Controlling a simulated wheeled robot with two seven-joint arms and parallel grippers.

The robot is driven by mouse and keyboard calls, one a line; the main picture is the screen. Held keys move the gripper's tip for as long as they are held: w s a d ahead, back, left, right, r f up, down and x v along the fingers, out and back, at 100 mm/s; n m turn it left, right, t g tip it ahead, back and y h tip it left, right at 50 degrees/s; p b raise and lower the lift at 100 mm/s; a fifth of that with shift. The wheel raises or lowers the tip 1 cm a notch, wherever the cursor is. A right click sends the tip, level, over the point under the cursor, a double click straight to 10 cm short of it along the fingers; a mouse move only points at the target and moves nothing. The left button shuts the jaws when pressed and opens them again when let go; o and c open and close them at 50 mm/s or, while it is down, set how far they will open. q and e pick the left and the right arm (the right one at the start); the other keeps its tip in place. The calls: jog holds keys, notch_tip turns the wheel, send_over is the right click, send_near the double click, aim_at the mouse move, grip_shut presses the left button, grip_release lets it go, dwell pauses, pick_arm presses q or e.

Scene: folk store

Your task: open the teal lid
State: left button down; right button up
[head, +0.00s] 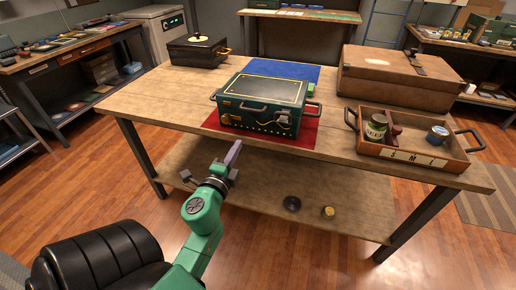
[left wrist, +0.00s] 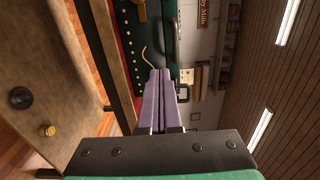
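The teal lid (head: 266,89) with yellow trim lies closed on a dark green box, with a handle along its front edge. The box (head: 285,127) stands on a red and blue mat on the wooden table, with side handles and a yellow-decorated front. My left gripper (head: 234,152) is in front of the table's near edge, short of the box and apart from it. In the left wrist view its purple fingers (left wrist: 160,82) lie together with nothing between them, and the box front (left wrist: 132,45) shows beyond them, turned sideways. My right gripper is not in view.
A brown case (head: 395,85) and a wooden tray (head: 455,160) with a jar and a tin stand right of the box. A black box (head: 195,52) stands at the back left. The table's left part is clear. Small round items lie on the lower shelf.

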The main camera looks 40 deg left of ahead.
pick_arm(q)
jog(key=p+x, duration=0.1)
jog(key=x, duration=0.8)
jog(key=shift+a+p, duration=0.3)
jog(key=shift+p, duration=0.05)
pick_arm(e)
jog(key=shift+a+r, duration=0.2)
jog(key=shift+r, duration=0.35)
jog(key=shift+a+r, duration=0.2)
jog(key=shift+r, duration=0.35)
pick_arm(q)
jog(key=shift+w+f, duration=0.1)
jog(key=shift+w, duration=0.15)
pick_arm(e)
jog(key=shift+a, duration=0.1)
pick_arm(q)
jog(key=shift+b+x, duration=0.35)
jog(key=shift+x, duration=2.75)
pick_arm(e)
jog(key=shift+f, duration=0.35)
pick_arm(q)
jog(key=shift+a, duration=0.1)
jog(key=shift+s, duration=0.3)
